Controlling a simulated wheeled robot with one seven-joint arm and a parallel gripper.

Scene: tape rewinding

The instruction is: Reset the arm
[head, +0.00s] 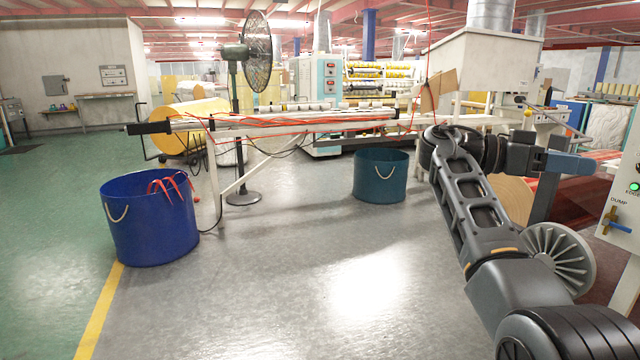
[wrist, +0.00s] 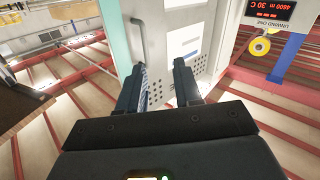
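My arm shows on the right of the head view, raised and bent, with its end pointing right towards the machine there. My gripper (wrist: 160,68) shows in the wrist view with its two dark fingers apart and nothing between them. A pale machine panel with a handle (wrist: 185,40) lies beyond the fingertips. In the head view the gripper end (head: 575,164) is seen from the side, and its fingers cannot be told apart.
A blue bin (head: 150,225) with red tape over its rim stands left, and a teal bin (head: 381,178) stands mid-floor. A long bench (head: 290,121) crosses behind them. A control panel (head: 622,205) with a blue lever is at the right edge. The middle floor is clear.

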